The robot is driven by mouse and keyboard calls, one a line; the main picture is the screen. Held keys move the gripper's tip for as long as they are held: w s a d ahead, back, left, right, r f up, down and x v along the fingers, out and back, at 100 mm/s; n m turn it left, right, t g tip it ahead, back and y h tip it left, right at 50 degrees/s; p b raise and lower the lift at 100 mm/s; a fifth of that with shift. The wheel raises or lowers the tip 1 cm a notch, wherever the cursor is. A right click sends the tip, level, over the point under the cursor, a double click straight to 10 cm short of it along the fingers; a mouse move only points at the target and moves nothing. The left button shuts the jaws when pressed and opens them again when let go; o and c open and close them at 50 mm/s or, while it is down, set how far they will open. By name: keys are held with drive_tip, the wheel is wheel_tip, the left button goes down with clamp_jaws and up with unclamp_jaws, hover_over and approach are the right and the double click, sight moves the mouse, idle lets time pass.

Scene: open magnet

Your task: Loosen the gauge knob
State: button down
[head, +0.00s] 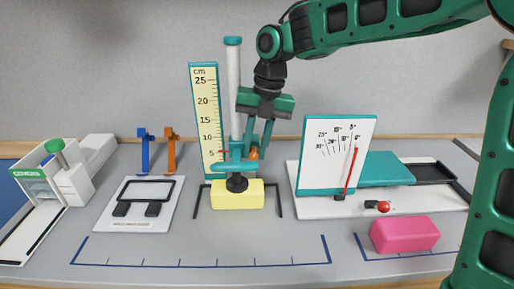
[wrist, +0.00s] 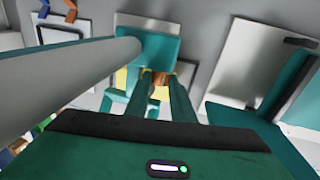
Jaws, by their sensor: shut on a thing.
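The height gauge has a white post (head: 235,85) with a teal cap, beside a yellow cm scale (head: 205,120). A teal slider (head: 232,166) sits low on the post, a little below the 5 mark. The small orange gauge knob (head: 254,154) is at the slider's right side. My gripper (head: 259,142) reaches down from above, right of the post, and is shut on the knob. In the wrist view the knob (wrist: 160,92) shows orange between my fingertips (wrist: 160,82), partly hidden by them. I cannot tell how far the knob is turned.
A yellow block (head: 237,195) stands under the slider. A tilted dial board (head: 336,155) with a red pointer stands close on the right. A pink block (head: 404,235) lies front right. Blue (head: 145,151) and orange (head: 170,150) stands are behind left. The front middle is clear.

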drive_tip(key=shift+a+h, duration=0.15)
drive_tip(key=shift+h, duration=0.55)
drive_tip(key=c, duration=1.5)
unclamp_jaws()
drive_tip(key=shift+c, duration=0.2)
drive_tip(key=shift+a, duration=0.1)
drive_tip(key=shift+y, duration=0.3)
